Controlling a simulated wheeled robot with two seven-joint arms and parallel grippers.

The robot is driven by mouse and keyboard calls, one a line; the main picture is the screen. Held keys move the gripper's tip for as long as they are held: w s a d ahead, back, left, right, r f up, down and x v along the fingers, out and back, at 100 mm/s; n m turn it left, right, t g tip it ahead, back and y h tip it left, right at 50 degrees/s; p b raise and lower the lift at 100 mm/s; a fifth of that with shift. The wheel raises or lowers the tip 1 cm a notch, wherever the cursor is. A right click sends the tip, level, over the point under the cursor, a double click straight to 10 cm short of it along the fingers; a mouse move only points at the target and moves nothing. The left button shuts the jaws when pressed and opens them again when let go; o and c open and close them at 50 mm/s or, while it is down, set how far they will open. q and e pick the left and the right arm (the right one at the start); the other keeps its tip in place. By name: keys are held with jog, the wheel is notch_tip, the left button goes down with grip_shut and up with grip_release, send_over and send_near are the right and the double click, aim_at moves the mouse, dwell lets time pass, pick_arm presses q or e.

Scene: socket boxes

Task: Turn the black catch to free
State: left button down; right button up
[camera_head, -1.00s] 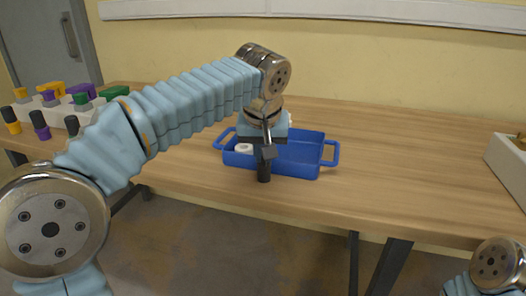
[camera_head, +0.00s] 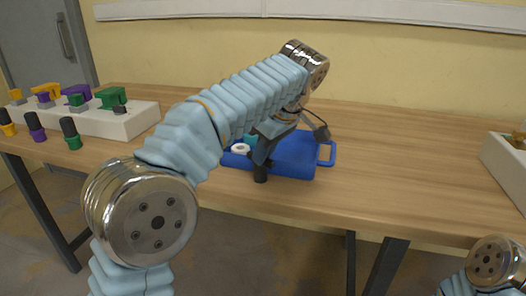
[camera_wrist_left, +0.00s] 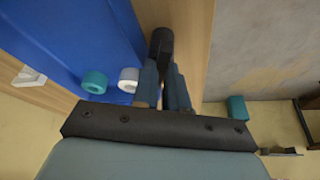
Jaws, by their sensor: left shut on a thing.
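The black catch (camera_head: 260,175) shows as a short dark cylinder at the table's front edge, just in front of the blue tray. It also shows in the left wrist view (camera_wrist_left: 161,42). My left gripper (camera_head: 262,165) is shut on it, reaching down at a tilt. In the wrist view, its two fingers (camera_wrist_left: 162,66) meet at the cylinder, which sticks out beyond them. The fingers hide part of the catch, and I cannot tell which way it is turned. My right gripper is out of view.
A pale box (camera_head: 508,165) is at the right. The table between is clear.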

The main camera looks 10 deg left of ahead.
pick_arm(q)
jog(key=shift+w+n+g, duration=0.2)
jog(key=shift+n+g, duration=0.6)
jog(key=shift+n, duration=1.4)
jog(key=c, duration=1.2)
grip_release()
jog(key=shift+o, duration=0.2)
